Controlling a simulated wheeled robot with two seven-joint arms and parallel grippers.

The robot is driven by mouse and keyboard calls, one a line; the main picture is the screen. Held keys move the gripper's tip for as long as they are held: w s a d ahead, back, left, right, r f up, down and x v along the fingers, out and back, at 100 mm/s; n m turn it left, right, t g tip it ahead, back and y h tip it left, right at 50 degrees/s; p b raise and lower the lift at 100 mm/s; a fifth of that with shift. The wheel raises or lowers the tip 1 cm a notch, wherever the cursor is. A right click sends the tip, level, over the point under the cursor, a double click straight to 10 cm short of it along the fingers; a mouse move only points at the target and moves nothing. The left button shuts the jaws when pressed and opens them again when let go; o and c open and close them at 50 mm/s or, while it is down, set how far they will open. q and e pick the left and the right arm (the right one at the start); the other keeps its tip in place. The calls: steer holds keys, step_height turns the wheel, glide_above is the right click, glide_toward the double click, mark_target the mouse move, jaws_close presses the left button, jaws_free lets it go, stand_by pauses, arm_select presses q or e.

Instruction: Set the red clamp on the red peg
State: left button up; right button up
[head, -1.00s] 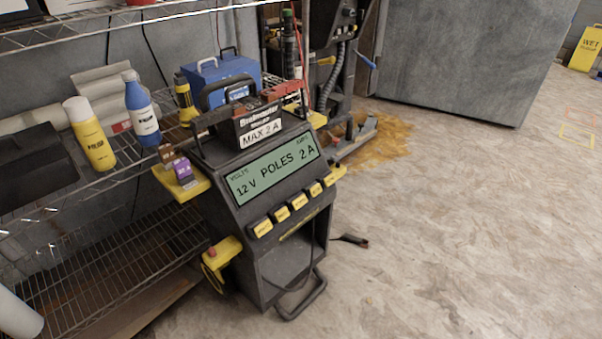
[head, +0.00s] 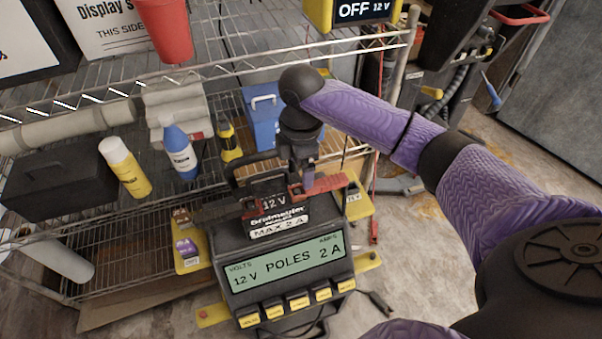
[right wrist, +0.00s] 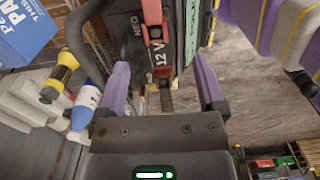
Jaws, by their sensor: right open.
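A red clamp (head: 325,186) lies across the top right of the black battery-shaped box marked 12 V (head: 280,220) on the charger. It also shows at the top of the right wrist view (right wrist: 153,14). A smaller red part (head: 250,207) sits at the box's left side. I cannot make out for certain which part is the red peg. My right gripper (head: 306,180) points down over the box, beside the red clamp. In the right wrist view its purple fingers (right wrist: 163,88) stand wide apart with nothing gripped. My left gripper is not in view.
The charger (head: 285,262) has yellow side trays; the left one (head: 190,250) holds small blocks. Open floor lies to the right.

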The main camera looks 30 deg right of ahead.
mark_target(301, 188)
steer(key=f+b, duration=0.1)
steer(key=f, duration=0.2)
steer(key=f+b, duration=0.4)
steer(key=f, duration=0.1)
steer(key=shift+w+d+f, duration=0.15)
steer(key=shift+w+f, duration=0.15)
steer(key=shift+f, duration=0.05)
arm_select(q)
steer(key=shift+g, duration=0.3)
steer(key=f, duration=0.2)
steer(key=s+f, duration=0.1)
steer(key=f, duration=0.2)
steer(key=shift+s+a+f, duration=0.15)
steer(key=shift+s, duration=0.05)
arm_select(e)
steer(key=shift+r, duration=0.2)
jaws_close()
